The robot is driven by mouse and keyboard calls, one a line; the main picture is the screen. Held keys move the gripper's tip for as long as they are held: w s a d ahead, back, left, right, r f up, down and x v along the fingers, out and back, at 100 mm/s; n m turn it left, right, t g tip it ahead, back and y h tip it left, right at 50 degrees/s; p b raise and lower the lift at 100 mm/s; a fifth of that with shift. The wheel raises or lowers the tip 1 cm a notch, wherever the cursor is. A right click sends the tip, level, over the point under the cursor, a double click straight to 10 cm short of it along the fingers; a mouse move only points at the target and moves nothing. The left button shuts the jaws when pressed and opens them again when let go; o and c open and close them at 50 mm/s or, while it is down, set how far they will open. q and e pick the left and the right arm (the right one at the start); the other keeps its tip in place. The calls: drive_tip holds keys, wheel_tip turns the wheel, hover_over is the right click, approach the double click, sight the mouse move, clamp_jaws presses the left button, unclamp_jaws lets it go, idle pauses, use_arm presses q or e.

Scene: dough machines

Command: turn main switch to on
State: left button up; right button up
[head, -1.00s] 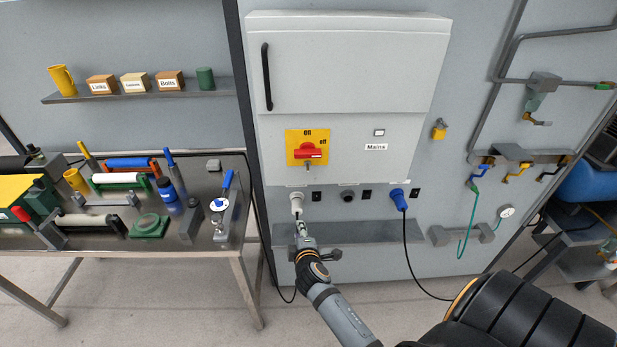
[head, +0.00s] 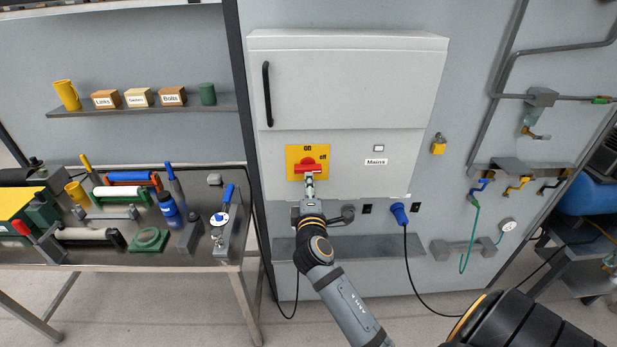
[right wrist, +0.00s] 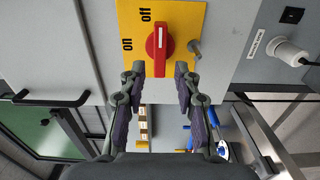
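The main switch is a red rotary handle (head: 307,167) on a yellow plate (head: 292,151) at the front of the grey cabinet (head: 345,85). "On" is printed at the plate's top and "off" at its right. The handle lies horizontal, toward "off". In the right wrist view the red handle (right wrist: 160,58) stands ahead of my right gripper (right wrist: 160,76), its white mark toward "off". The two fingers are apart, either side of the handle's near end, with nothing clamped. My right gripper (head: 309,182) reaches it from below in the head view. My left gripper is not in view.
A small metal peg (right wrist: 195,47) sticks out beside the handle. A white plug (right wrist: 287,53) and a blue plug (head: 399,213) sit in the lower panel. A grey ledge (head: 372,244) runs below. A crowded workbench (head: 205,257) stands at the left.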

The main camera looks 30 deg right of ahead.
sight(308, 168)
drive_tip(key=x, duration=0.5)
drive_tip(key=shift+w, duration=0.1)
drive_tip(key=shift+c, duration=0.3)
